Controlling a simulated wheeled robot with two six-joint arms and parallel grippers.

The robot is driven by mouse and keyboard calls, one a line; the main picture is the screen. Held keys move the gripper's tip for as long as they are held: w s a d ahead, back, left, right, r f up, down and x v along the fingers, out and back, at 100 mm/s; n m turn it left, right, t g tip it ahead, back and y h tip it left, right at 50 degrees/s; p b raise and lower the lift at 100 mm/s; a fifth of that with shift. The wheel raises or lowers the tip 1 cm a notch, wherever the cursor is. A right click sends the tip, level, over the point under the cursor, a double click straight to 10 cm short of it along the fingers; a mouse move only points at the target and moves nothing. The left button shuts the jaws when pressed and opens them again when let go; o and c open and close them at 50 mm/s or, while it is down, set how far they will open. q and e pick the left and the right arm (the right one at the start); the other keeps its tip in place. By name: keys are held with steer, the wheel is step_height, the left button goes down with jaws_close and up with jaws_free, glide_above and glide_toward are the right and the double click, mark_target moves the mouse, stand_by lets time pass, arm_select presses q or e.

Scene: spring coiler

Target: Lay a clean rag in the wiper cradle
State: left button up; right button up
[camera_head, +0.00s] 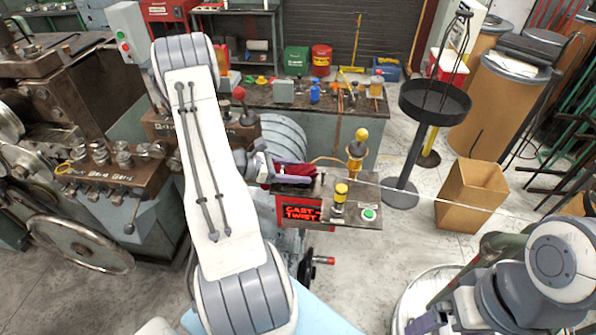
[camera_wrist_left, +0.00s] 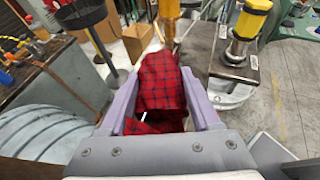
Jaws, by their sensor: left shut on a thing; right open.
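A red and black plaid rag (camera_wrist_left: 162,85) is pinched between the two lavender fingers of my left gripper (camera_wrist_left: 165,95) in the left wrist view. In the head view the rag (camera_head: 298,170) shows as a dark red patch in my left gripper (camera_head: 291,172), over the small machine table with the red "CAST TWIST" sign (camera_head: 301,213). I cannot make out the wiper cradle; the rag and gripper cover part of that spot. My right gripper (camera_head: 434,318) is partly in view at the lower right of the head view, open and away from the table.
A yellow-topped post (camera_head: 357,148) stands just behind the table. A thin wire runs rightward from there. A black round tray on a stand (camera_head: 435,103) and a cardboard box (camera_head: 471,195) stand to the right.

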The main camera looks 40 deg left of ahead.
arm_select(q)
steer(key=shift+f, duration=0.1)
steer(key=o, duration=1.5)
steer(key=shift+o, duration=0.2)
steer(key=shift+s+a+b, duration=0.3)
steer(key=shift+s, duration=0.05)
steer(key=b+v, duration=0.3)
steer(key=v, duration=0.5)
steer(key=shift+s+a, duration=0.15)
steer(key=shift+s, duration=0.05)
steer(key=shift+s+a+r, duration=0.2)
steer(key=shift+s+r, duration=0.15)
steer(key=shift+r, duration=0.1)
